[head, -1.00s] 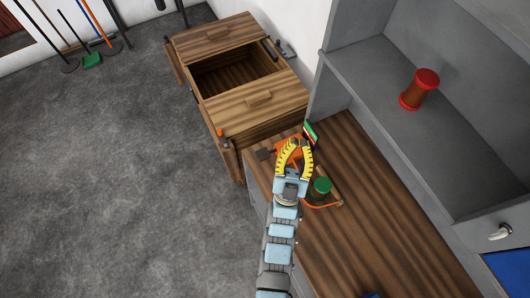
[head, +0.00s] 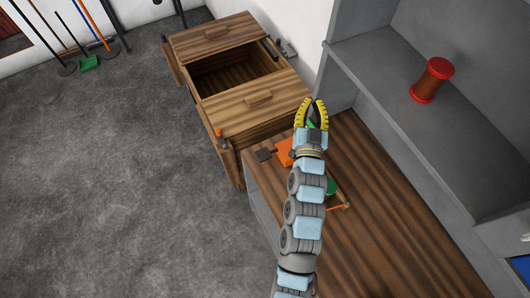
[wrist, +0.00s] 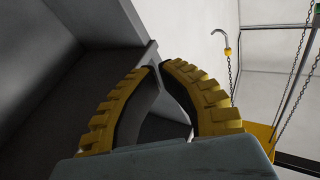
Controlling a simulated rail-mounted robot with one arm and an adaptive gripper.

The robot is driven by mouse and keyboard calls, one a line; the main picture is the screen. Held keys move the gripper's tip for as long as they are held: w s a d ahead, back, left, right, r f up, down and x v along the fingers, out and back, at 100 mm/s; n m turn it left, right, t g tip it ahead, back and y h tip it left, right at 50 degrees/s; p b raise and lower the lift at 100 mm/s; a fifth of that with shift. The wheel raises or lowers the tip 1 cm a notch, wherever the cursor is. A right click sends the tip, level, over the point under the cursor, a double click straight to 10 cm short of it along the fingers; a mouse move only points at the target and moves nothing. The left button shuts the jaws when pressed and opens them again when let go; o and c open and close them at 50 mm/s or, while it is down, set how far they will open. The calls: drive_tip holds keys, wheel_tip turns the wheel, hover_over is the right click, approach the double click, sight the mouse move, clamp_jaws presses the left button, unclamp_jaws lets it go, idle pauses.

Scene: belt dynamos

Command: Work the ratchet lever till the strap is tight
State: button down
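A thin orange strip (head: 338,207), perhaps the strap, shows right of my arm by a green-topped object (head: 331,187), mostly hidden. My gripper (head: 314,100) is raised beyond the orange piece, its yellow fingers brought together at the tips with nothing between them. In the wrist view the gripper (wrist: 159,67) points at grey panels and a white wall.
A wooden drawer cabinet (head: 255,98) with an open top compartment stands at the far left of the worktop (head: 385,215). A red-ended spool (head: 432,80) stands on the grey shelf at right. A hook and chains (wrist: 228,50) hang in the wrist view. The worktop's right part is clear.

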drive_tip(key=w+a+f+n+g+y+b, duration=0.1)
drive_tip(key=a+f+n+g+y+b, duration=0.4)
drive_tip(key=f, duration=0.3)
drive_tip(key=s+a+f+n+g+y+b, duration=0.1)
drive_tip(key=s+a+f+n+g+b, duration=0.1)
drive_tip(key=s+f+g, duration=0.5)
drive_tip(key=shift+s+a+n+b, duration=0.45)
drive_tip(key=shift+a+n, duration=0.25)
drive_tip(key=shift+a, duration=0.25)
drive_tip(key=shift+f, duration=0.15)
hover_over(263, 149)
drive_tip(key=s+d, duration=0.1)
drive_tip(key=s, duration=0.1)
wheel_tip(263, 149, down, 8)
drive_tip(key=shift+r, duration=0.25)
wheel_tip(263, 149, down, 2)
drive_tip(key=shift+s+f, duration=0.15)
drive_tip(key=shift+f, duration=0.05)
drive_tip(key=shift+d+f, duration=0.1)
drive_tip(key=shift+f, duration=0.5)
